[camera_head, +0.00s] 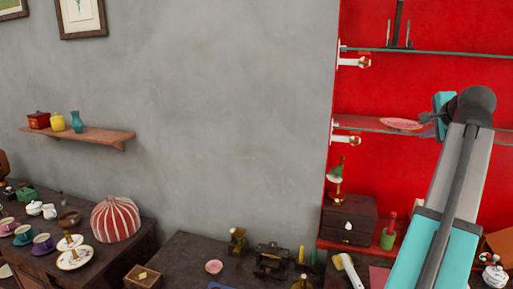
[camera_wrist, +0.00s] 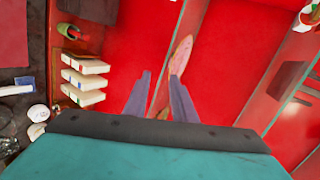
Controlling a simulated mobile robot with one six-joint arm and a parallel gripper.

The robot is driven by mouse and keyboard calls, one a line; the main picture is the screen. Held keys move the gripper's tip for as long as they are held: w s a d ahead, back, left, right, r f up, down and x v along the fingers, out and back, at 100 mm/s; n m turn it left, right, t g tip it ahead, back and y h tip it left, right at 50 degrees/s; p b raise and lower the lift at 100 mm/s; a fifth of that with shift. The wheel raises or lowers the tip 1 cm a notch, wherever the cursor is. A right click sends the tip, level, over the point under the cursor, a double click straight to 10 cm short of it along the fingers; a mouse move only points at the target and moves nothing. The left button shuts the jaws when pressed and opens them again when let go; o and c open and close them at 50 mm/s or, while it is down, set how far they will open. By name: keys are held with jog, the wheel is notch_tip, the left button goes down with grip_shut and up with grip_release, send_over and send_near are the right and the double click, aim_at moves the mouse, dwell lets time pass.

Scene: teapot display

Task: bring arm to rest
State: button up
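My arm (camera_head: 440,215) reaches up on the right of the head view, in front of the red wall. My gripper (camera_wrist: 160,76) shows two dark fingers with a gap between them in the wrist view; it is open and nothing is seen held. In the head view its fingers are small and partly hidden by the wrist. A pink dish (camera_head: 400,124) lies on the glass shelf near the fingers. It also shows in the wrist view (camera_wrist: 181,52), beyond the fingertips; I cannot tell whether they touch it.
An upper glass shelf (camera_head: 440,53) is above the arm. Below stand a dark drawer box (camera_head: 349,222), a green pot (camera_head: 387,240) and a cluttered dark table (camera_head: 190,262). In the wrist view, stacked books (camera_wrist: 85,80) are at left.

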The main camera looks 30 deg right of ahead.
jog(key=w+a+f+n+y, duration=0.25)
jog(key=w+a+f, duration=0.35)
jog(key=w+f, duration=0.3)
jog(key=w+a+f+n+g+y, duration=0.1)
jog(key=w+a+f+n, duration=0.2)
jog(key=w+a+f, duration=0.45)
jog(key=w+a+f+n+y, duration=0.2)
jog(key=w+a+f+n, duration=0.15)
jog(key=w+f, duration=0.7)
jog(key=w+a+f+n+g+y, duration=0.2)
jog(key=w+a+f+n, duration=0.15)
jog(key=a+f, duration=1.05)
jog(key=w+a+f+n+g+y, duration=0.15)
jog(key=a+f+n, duration=0.25)
jog(key=a+f, duration=0.95)
jog(key=s+a+f+n+g, duration=0.1)
jog(key=s+a+f+n, duration=0.3)
jog(key=a, duration=0.5)
jog(key=s+a+f+n+g, duration=0.2)
jog(key=s+a+f, duration=0.1)
jog(key=a+f, duration=0.45)
jog(key=s+a+f+n+g, duration=0.1)
jog(key=s+a+f+n, duration=0.25)
jog(key=a, duration=0.55)
jog(key=s+f+g+b, duration=0.6)
jog(key=s+f+b, duration=0.4)
jog(key=s+f, duration=1.6)
notch_tip(320, 180, down, 3)
jog(key=shift+s+r, duration=0.1)
jog(key=shift+s, duration=0.15)
